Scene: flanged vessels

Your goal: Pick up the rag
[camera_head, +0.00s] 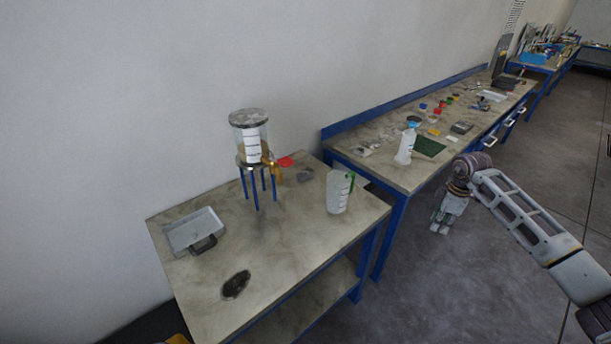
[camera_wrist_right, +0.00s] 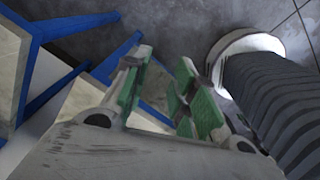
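My left gripper is not in view.
On the near table stand a clear vessel (camera_head: 249,138) on blue legs, a measuring jug (camera_head: 340,191) and a grey tray (camera_head: 196,231). A dark round patch (camera_head: 236,284) is at the front. A white bottle (camera_head: 405,147) stands on the cluttered long bench (camera_head: 393,172).

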